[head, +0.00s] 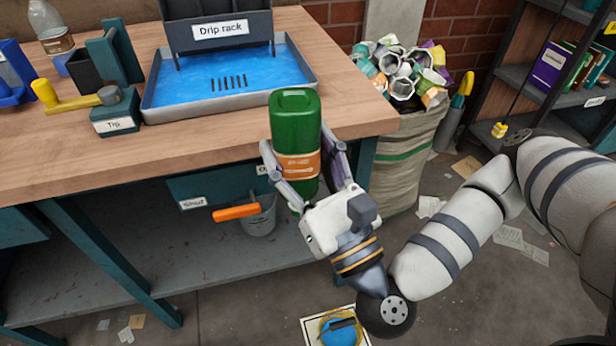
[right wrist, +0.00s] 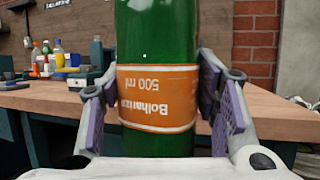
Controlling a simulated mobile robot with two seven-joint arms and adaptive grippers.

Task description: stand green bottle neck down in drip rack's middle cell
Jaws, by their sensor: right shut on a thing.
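The green bottle (head: 295,125) with an orange label is held upright by my right gripper (head: 302,160), in front of the bench's front edge. Its broad, neckless end faces up; the lower end is hidden behind the gripper. In the right wrist view, the bottle (right wrist: 158,35) stands between the two finger pads of the gripper (right wrist: 158,90), and its label print is upside down. The dark drip rack (head: 180,32) stands at the back of a blue-floored tray (head: 150,100), beyond the bottle. The top of the rack is cut off, so its cells show only partly. My left gripper is not in view.
The wooden bench (head: 350,105) has clear surface right of the tray. Left of it stand a teal block labelled Tip (head: 115,118) with a yellow-handled tool and a clear bottle (head: 50,30). A full sack (head: 405,150) stands right of the bench.

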